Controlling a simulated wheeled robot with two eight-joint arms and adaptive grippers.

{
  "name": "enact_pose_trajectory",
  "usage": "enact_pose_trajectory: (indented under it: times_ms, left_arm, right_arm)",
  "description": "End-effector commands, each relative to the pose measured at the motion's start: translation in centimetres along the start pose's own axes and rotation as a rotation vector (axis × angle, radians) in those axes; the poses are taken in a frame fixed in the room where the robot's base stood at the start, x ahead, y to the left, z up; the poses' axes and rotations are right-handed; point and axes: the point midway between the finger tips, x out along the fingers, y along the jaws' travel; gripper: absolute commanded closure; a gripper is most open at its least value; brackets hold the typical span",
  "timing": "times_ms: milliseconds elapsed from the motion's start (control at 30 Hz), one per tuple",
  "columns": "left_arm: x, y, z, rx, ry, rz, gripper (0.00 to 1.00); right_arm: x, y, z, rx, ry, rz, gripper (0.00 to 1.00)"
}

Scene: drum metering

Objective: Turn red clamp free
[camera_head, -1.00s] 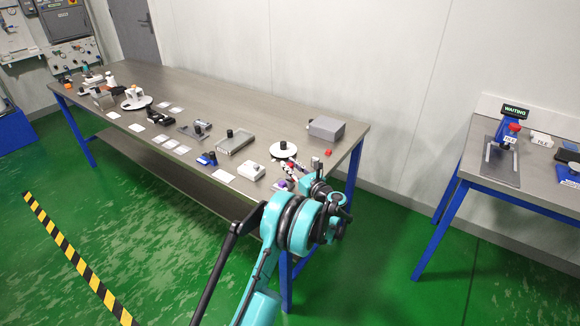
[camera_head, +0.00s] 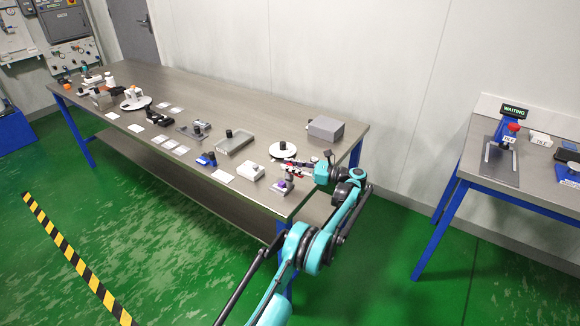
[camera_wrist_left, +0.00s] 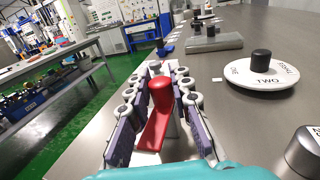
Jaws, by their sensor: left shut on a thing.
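The red clamp (camera_wrist_left: 157,110) is a red lever with a rounded top. It stands between the fingers of my left gripper (camera_wrist_left: 158,75) in the left wrist view, tilted slightly, with a pale upright part behind it. My left gripper (camera_head: 288,168) is shut on it at the near right end of the long table in the head view. There the clamp is mostly covered by the fingers and only small red spots show. Its base is hidden. My right gripper is not in view.
A grey box (camera_head: 326,128) stands behind, a white box (camera_head: 250,171) to the left. A second table (camera_head: 500,182) is at right.

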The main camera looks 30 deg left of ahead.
Motion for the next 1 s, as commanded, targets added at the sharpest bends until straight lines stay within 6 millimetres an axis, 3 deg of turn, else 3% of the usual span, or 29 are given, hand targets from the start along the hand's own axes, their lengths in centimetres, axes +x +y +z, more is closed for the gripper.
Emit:
enact_pose_trajectory:
  times_ms: [467,500,567,867,1000]
  left_arm:
    - [0.1,0.0,-0.1,0.0,0.001,0.012,1.0]
    - [0.1,0.0,-0.1,0.0,0.001,0.012,0.69]
    - [0.1,0.0,-0.1,0.0,0.0,0.012,0.58]
    - [0.0,0.0,0.1,0.0,0.0,0.011,0.58]
    - [0.0,0.0,1.6,0.0,0.0,0.011,0.58]
  right_arm:
    - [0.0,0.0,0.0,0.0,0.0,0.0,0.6]
    - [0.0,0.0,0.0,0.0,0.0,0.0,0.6]
    - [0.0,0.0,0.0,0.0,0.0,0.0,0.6]
    - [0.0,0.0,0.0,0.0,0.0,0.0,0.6]
    - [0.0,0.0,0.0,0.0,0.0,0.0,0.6]
